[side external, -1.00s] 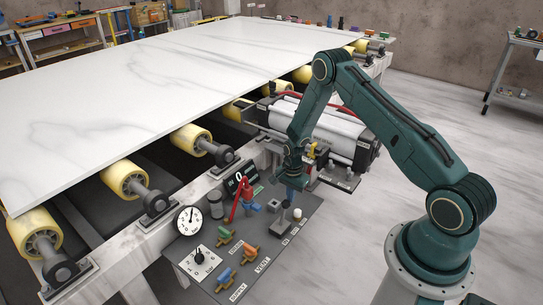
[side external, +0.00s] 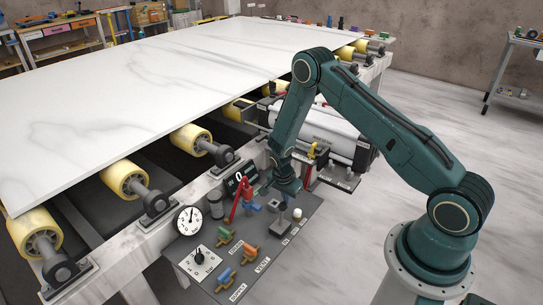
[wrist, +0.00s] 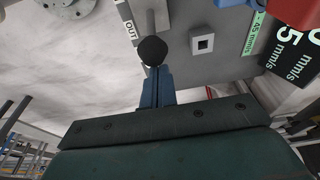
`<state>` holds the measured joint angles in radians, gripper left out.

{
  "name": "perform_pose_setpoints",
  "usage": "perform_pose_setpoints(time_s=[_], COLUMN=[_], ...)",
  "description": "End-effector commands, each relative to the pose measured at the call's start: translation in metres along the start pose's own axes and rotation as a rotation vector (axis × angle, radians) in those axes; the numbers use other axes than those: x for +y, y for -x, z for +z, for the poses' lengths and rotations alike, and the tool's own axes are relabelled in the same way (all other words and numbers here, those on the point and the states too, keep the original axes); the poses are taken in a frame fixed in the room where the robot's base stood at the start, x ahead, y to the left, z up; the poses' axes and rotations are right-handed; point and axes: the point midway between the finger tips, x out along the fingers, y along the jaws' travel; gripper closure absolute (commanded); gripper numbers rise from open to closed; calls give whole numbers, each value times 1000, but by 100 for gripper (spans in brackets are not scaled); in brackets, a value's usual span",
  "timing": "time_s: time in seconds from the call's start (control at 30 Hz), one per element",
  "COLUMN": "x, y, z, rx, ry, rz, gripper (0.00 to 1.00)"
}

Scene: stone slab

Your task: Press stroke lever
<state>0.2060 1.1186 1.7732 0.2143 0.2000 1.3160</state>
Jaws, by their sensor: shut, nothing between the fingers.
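A lever with a black ball knob (wrist: 152,51) stands beside a label reading OUT in the wrist view; I take it for the stroke lever. In the side view its grey post and base (side external: 283,224) stand on the control panel's right part. My gripper (wrist: 157,73) is shut and empty, its blue fingers pointing at the ball. The fingertips look very close to the ball; I cannot tell if they touch. In the side view my wrist hangs just above and left of the lever, and the fingers are mostly hidden.
A white stone slab (side external: 130,100) on yellow rollers lies behind. Open floor is at right.

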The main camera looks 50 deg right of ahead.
Motion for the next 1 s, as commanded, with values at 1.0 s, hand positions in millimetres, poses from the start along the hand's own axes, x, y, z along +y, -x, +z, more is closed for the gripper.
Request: perform_pose_setpoints(time_s=[1.0], x=[0], y=[16], z=[64], rx=[394], ry=[1], rz=[1], gripper=[100])
